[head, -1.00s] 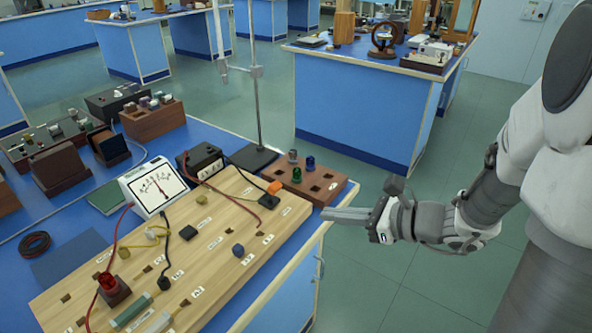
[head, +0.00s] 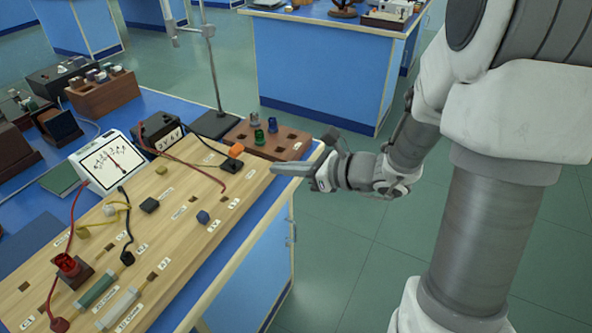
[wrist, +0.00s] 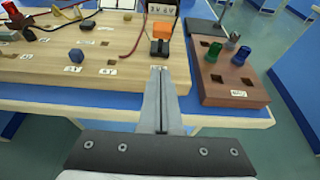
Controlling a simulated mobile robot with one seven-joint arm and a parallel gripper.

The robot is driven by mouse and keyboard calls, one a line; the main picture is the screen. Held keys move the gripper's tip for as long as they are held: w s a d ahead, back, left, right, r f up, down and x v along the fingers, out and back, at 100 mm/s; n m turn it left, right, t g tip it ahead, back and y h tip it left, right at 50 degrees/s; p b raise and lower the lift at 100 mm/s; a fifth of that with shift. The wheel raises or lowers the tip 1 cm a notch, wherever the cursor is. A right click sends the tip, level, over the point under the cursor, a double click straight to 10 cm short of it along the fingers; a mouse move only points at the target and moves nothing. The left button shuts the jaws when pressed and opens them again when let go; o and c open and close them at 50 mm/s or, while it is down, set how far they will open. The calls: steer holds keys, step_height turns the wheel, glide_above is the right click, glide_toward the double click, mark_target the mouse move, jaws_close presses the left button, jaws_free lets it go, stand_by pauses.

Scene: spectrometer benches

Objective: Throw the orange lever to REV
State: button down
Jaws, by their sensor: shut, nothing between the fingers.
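The orange lever (head: 236,150) is a small orange block on a black base near the far right end of the light wooden board (head: 185,200). In the wrist view the orange lever (wrist: 162,30) stands just beyond my fingertips, slightly above the middle. My gripper (head: 275,168) is shut and empty, at the board's right edge and to the right of the lever, apart from it. In the wrist view my gripper (wrist: 159,72) points toward the lever over the board's near edge. I cannot read a REV label by the lever.
A brown block (head: 285,140) with green and blue knobs stands beyond the board, close to my gripper. A black supply box (head: 158,132) and a white dial meter (head: 106,163) stand behind the board. Red, black and yellow wires cross the board. A stand pole rises behind.

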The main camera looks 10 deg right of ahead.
mark_target(239, 155)
steer(key=b+x, duration=0.1)
steer(key=x, duration=0.3)
steer(key=shift+f, duration=0.1)
steer(key=shift+w+a+r, duration=0.65)
steer(key=shift+w+a, duration=0.05)
steer(key=shift+a, duration=0.2)
steer(key=shift+w+a+r, duration=0.35)
steer(key=shift+w+a, duration=0.1)
steer(key=shift+a, duration=0.1)
steer(key=shift+r+p, duration=0.15)
steer(key=shift+p, duration=0.2)
steer(key=shift+a+p, duration=0.1)
steer(key=shift+p, duration=0.4)
